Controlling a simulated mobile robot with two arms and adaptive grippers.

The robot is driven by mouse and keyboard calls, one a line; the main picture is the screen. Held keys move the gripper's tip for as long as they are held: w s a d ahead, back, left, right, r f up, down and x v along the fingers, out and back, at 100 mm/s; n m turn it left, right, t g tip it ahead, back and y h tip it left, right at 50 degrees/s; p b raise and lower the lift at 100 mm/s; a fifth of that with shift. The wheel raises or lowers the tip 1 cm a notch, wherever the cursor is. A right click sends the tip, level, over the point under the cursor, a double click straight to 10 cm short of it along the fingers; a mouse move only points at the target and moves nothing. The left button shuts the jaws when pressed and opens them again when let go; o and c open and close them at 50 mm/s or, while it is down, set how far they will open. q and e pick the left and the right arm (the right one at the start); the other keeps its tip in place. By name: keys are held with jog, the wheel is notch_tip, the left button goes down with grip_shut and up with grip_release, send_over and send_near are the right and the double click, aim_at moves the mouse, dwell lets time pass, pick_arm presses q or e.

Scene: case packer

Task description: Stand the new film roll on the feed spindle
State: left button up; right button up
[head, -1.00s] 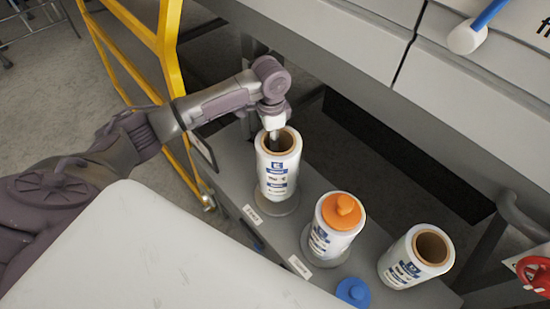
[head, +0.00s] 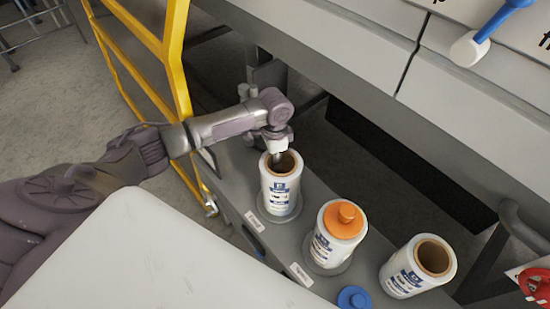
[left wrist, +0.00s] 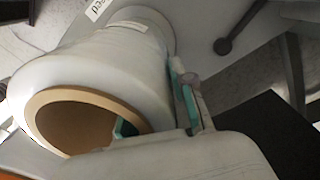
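The new film roll (head: 279,192), white with blue print and a brown core, stands upright at the left over a round grey flange (head: 292,214). The spindle inside it is hidden. My left gripper (head: 276,156) is shut on the roll's wall at the top. In the left wrist view the roll (left wrist: 95,65) shows one green-padded finger inside the core and the other along the outer side. The roll's lower end is at or very near the flange; I cannot tell if it touches. A label reading "Feed" (left wrist: 97,8) lies beside the flange. My right gripper is out of view.
A second roll with an orange cap (head: 346,218) stands on another flange in the middle. An uncapped roll (head: 405,275) stands at the right. A blue knob (head: 353,297) sits in front. A yellow frame (head: 178,75) rises behind my left arm; a grey machine panel (head: 330,45) overhangs the back.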

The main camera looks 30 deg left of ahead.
pick_arm(q)
jog(key=o, duration=0.3)
jog(key=shift+r, duration=0.1)
notch_tip(320, 180, up, 12)
jog(key=shift+r+b, duration=0.1)
jog(key=shift+b, duration=0.2)
jog(key=shift+w, duration=0.1)
